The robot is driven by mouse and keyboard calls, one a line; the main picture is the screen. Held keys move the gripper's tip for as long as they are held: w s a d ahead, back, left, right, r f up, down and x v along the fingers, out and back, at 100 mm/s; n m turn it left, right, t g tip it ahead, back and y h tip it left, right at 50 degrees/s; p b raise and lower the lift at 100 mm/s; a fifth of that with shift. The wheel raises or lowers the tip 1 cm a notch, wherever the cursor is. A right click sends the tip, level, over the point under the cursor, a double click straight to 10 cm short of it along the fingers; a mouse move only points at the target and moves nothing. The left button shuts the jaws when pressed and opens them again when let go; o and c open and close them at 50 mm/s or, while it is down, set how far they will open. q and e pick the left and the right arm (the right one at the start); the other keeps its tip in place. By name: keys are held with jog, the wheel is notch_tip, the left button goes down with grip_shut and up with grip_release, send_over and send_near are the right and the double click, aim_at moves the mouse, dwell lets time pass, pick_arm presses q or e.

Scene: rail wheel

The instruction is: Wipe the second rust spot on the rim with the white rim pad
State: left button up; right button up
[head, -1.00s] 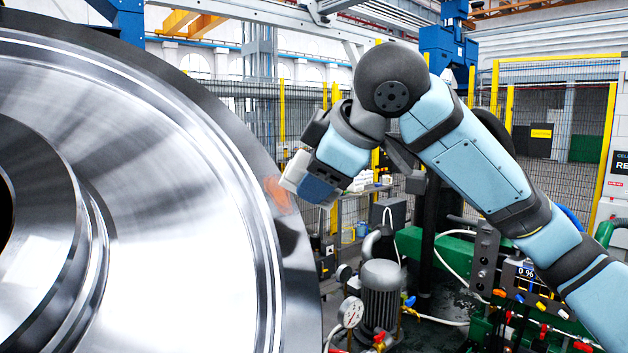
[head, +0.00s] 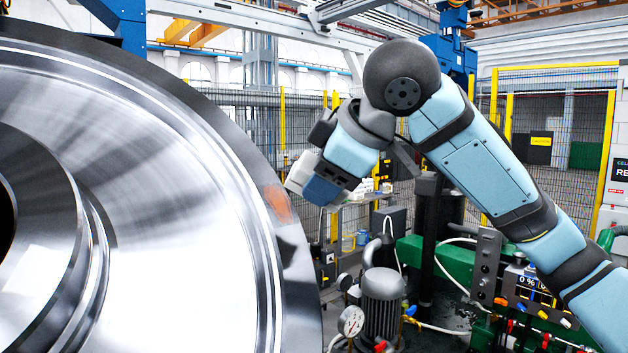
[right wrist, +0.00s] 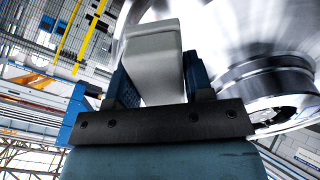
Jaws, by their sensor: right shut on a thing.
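The large steel rail wheel (head: 190,200) fills the left of the head view. An orange-brown rust spot (head: 278,203) shows on its rim, at the right side. My right gripper (head: 316,184) is shut on the white rim pad (head: 299,172), which sits close beside the rust spot. I cannot tell whether the pad touches the rim. In the right wrist view the pad (right wrist: 155,55) stands between the two blue fingers, with the blurred wheel behind it. My left gripper is not in view.
A grey motor (head: 382,300) and a pressure gauge (head: 351,321) stand below my right arm. A control panel (head: 525,285) with coloured knobs is at the lower right. Yellow-framed mesh fencing (head: 545,150) closes off the back.

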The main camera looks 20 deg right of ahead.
aim_at(270, 186)
jog(key=shift+x, duration=3.3)
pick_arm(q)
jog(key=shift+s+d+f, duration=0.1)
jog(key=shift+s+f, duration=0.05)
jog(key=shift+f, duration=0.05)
pick_arm(e)
jog(key=shift+w+f, duration=0.1)
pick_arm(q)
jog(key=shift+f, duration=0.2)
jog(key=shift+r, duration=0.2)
pick_arm(e)
jog(key=shift+w+a+f, duration=0.1)
jog(key=shift+w+f, duration=0.25)
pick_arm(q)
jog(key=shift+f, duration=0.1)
pick_arm(e)
jog(key=shift+w+a+f, duration=0.15)
jog(key=shift+w+f, duration=0.1)
jog(key=shift+f, duration=0.05)
